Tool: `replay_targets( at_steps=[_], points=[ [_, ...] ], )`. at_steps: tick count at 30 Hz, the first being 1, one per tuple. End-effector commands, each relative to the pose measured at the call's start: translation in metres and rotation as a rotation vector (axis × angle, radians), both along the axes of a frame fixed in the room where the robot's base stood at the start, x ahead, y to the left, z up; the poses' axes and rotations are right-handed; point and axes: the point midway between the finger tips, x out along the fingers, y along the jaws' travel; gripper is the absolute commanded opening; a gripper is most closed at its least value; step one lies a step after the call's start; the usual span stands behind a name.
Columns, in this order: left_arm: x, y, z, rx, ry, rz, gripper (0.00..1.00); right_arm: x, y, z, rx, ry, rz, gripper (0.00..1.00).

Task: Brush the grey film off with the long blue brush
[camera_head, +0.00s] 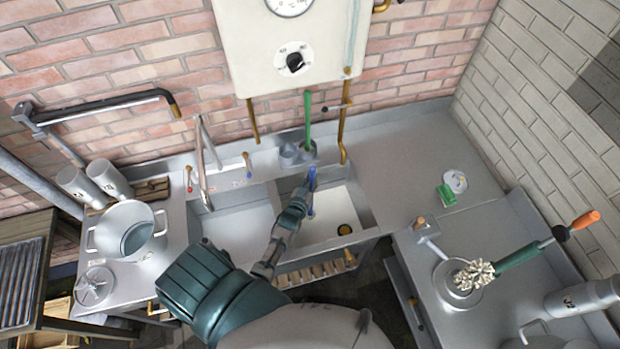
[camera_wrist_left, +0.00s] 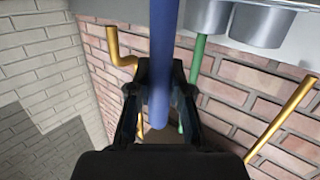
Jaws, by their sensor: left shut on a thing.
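The long blue brush (camera_head: 312,178) is in my left gripper (camera_head: 302,194) over the right-hand sink basin (camera_head: 325,222). In the left wrist view its blue handle (camera_wrist_left: 164,45) runs between the two dark fingers of the left gripper (camera_wrist_left: 158,95), which are shut on it. The brush's lower part shows as a short blue length in the basin; its bristles are not clear. I cannot make out any grey film for certain. My right gripper is not in view.
A green-handled brush (camera_head: 308,120) stands in a holder behind the sink, near brass pipes (camera_head: 344,125). The left basin (camera_head: 240,232) looks empty. A large pot (camera_head: 126,228) stands left. The counter behind is mostly clear.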

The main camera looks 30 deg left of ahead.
Motion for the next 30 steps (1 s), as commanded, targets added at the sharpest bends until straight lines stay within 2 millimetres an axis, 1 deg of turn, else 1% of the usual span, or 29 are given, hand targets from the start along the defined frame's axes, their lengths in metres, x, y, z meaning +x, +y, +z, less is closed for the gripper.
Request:
replay_targets(
  at_steps=[5, 30],
  points=[
    [0.001, 0.000, 0.007, 0.001, -0.004, 0.000, 0.00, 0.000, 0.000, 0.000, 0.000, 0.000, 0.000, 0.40],
    [0.000, 0.001, 0.118, 0.001, -0.006, 0.000, 0.00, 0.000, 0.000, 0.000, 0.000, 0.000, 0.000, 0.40]
  ],
)
